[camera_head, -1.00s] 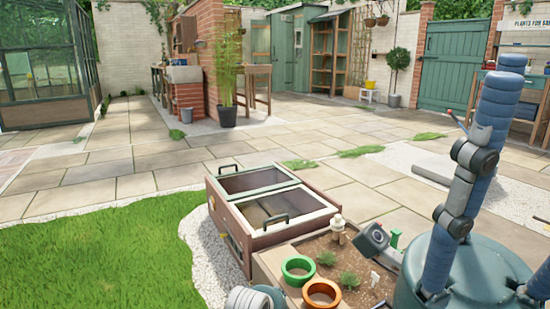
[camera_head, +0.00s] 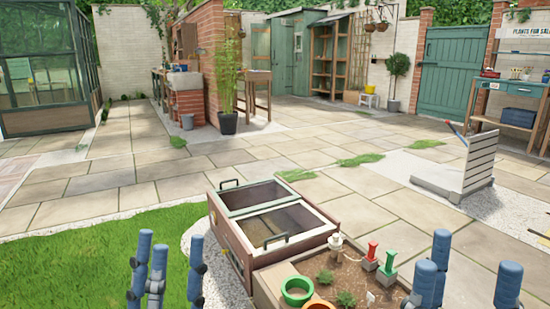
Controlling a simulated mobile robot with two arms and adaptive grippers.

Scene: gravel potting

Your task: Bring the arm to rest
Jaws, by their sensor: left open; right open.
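My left gripper (camera_head: 168,250) shows at the bottom left, its blue fingers pointing up and spread apart over the lawn. My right gripper (camera_head: 466,262) shows at the bottom right, its blue fingers also up and spread, beside the soil-filled planter (camera_head: 266,288). Both are open, with nothing seen between their fingers. The palms and arms are below the picture.
Between the grippers stand the planter, with a green ring-shaped pot (camera_head: 297,291) and an orange pot (camera_head: 320,304), and a cold frame (camera_head: 272,250). Small red (camera_head: 372,249) and green (camera_head: 391,259) pieces stand in the soil. Open paving lies beyond.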

